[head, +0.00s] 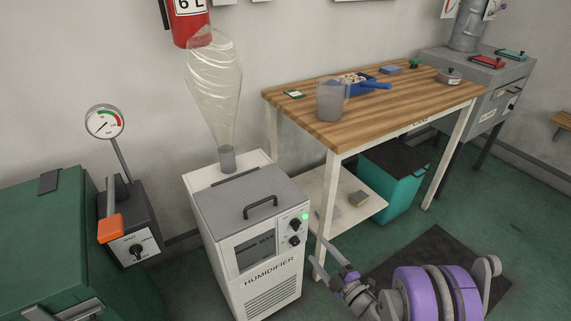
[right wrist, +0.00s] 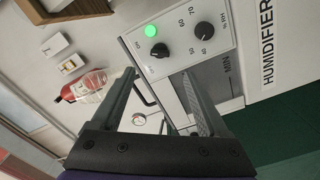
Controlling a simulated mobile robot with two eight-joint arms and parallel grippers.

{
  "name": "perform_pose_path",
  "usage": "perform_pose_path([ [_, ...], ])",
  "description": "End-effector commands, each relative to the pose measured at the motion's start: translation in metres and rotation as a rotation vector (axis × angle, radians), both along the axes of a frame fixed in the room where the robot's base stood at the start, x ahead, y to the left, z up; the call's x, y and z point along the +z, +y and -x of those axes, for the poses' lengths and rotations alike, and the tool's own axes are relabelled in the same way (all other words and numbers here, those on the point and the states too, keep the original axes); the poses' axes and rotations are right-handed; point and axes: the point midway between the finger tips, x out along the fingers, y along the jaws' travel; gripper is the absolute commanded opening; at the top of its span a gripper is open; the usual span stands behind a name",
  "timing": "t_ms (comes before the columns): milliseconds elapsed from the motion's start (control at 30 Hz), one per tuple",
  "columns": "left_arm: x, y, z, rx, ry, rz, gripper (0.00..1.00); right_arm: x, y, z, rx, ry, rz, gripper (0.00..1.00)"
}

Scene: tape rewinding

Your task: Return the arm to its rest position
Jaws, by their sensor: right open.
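My right gripper (head: 317,250) is low in the head view, just right of the white humidifier (head: 216,268), with my purple-banded arm behind it. Its two fingers are apart, with nothing held between them. In the right wrist view the open right gripper (right wrist: 158,74) faces the humidifier's control panel (right wrist: 215,40). A lit green lamp (right wrist: 150,32) and two black knobs show there. I cannot tell from these views whether a finger touches the humidifier. My left gripper is out of view.
A wooden-topped table (head: 400,113) stands right of the humidifier, its white leg close to my gripper. A teal bin (head: 398,190) is under it. A green machine (head: 45,240) stands at left. Green floor is open around the dark mat (head: 425,255).

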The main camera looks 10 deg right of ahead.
Motion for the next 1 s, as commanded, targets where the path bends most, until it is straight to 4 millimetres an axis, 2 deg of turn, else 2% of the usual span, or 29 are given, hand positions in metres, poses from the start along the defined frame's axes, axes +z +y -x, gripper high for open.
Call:
perform_pose_path([
  [167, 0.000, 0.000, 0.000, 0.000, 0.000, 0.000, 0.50, 0.011, -0.004, -0.004, -0.038, 0.005, -0.023, 0.78],
  [367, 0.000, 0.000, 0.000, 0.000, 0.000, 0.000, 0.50, 0.058, -0.029, -0.012, -0.257, 0.068, -0.156, 0.78],
  [533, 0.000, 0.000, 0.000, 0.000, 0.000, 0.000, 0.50, 0.082, -0.050, 0.005, -0.484, 0.207, -0.314, 0.78],
  [667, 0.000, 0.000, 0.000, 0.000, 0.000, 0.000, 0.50, 0.083, -0.054, 0.036, -0.630, 0.361, -0.426, 0.78],
  [767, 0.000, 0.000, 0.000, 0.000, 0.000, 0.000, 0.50, 0.075, -0.050, 0.070, -0.724, 0.504, -0.509, 0.78],
  [1000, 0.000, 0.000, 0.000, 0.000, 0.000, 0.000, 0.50, 0.050, -0.015, 0.164, -0.860, 0.870, -0.646, 0.78],
])
